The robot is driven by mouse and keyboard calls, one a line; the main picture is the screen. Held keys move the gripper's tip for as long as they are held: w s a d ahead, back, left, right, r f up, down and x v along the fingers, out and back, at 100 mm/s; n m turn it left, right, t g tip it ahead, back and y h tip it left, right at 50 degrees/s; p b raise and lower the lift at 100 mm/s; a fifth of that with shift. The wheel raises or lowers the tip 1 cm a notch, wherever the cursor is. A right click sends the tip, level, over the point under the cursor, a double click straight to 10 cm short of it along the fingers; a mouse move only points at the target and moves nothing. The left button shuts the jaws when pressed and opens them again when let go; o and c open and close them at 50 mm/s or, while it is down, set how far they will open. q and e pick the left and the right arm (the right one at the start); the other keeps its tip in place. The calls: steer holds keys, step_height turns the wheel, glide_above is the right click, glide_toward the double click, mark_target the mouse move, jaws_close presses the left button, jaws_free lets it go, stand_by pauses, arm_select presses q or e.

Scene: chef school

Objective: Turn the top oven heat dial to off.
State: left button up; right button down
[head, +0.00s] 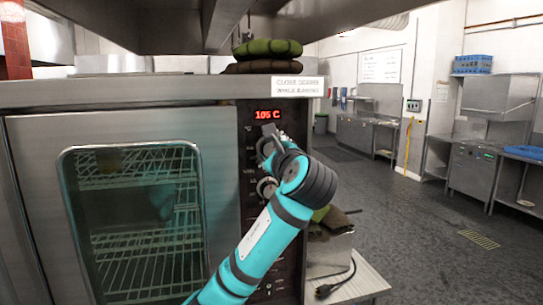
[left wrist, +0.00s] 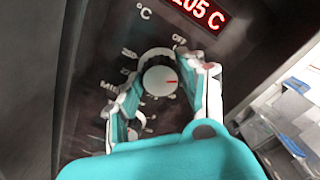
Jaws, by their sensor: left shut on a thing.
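The top oven heat dial (left wrist: 160,76) is a round silver knob with a red pointer mark on its face. It sits on the dark control panel (head: 254,215), below the °C and OFF markings, and the red mark points to the right in the left wrist view, away from OFF. My left gripper (left wrist: 158,80) has a finger on each side of this dial and is shut on it. In the head view, my left gripper (head: 267,146) reaches the panel just below the red display and hides most of the dial. My right gripper is not in view.
A lower knob (head: 266,187) sits under the heat dial, close to my gripper. The oven's glass door (head: 135,225) is shut, at left. Folded cloths (head: 268,48) lie on top. The floor at right is open.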

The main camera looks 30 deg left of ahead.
arm_select(q)
steer(key=n, duration=0.2)
steer(key=n+b, duration=0.2)
steer(key=n, duration=0.1)
steer(key=shift+f+n, duration=0.25)
steer(key=shift+n, duration=0.05)
steer(key=n+b, duration=0.2)
steer(key=n, duration=0.3)
steer(key=shift+b, duration=0.4)
steer(key=shift+n, duration=0.3)
steer(key=o, duration=1.2)
steer(key=shift+s+r, duration=0.1)
steer(key=shift+r, duration=0.05)
steer(key=v, duration=1.2)
